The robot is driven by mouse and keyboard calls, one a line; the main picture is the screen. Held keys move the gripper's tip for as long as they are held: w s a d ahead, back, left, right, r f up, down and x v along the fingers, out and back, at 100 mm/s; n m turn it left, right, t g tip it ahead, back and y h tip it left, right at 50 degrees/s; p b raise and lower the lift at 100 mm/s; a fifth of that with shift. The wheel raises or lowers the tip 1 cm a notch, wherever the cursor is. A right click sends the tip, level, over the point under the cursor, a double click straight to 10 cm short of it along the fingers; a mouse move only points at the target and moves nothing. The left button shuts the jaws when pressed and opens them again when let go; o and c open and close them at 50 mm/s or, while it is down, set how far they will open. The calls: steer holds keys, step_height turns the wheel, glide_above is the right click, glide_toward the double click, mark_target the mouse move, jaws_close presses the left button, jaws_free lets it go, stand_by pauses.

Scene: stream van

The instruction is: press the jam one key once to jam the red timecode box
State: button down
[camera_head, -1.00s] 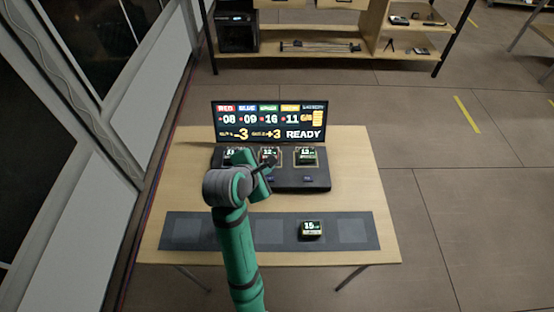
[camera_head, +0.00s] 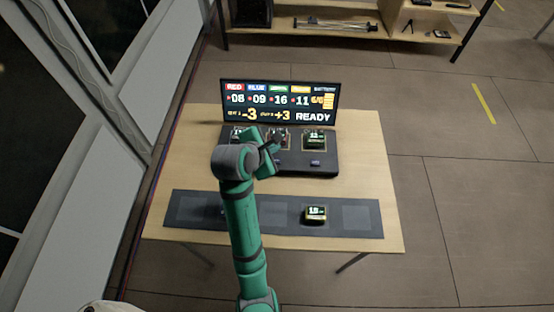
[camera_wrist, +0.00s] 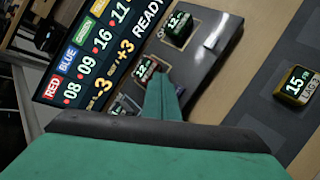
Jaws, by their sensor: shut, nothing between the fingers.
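The display (camera_head: 280,102) stands at the back of the dark console (camera_head: 325,166). It reads RED 08, BLUE 09, a green 16, 11, then -3, +3 and READY. Timecode boxes sit in console docks: a left one (camera_head: 236,134) partly hidden, a middle one behind my gripper, and a right one (camera_head: 314,138). A small key (camera_head: 315,163) shows in front of the right dock; the left key is hidden by my arm. My gripper (camera_head: 274,143) is shut and empty over the console's middle; in the wrist view (camera_wrist: 161,98) its fingers cover part of the console.
A yellow-edged box (camera_head: 316,215) reading 15 lies on the grey mat (camera_head: 370,218) at the table's front; the wrist view shows LAG 3 on it. The wooden table (camera_head: 365,150) has bare room at right. A window wall stands left, shelves behind.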

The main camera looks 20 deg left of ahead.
steer(key=shift+f, duration=2.45)
steer(key=shift+s+a, duration=0.1)
steer(key=shift+w, duration=0.25)
steer(key=shift+d, duration=0.3)
steer(key=shift+s+a, duration=0.25)
steer(key=shift+a, duration=0.15)
steer(key=shift+d+f, duration=0.1)
steer(key=shift+d, duration=0.1)
steer(key=shift+w+d+f, duration=0.2)
steer(key=shift+f, duration=0.1)
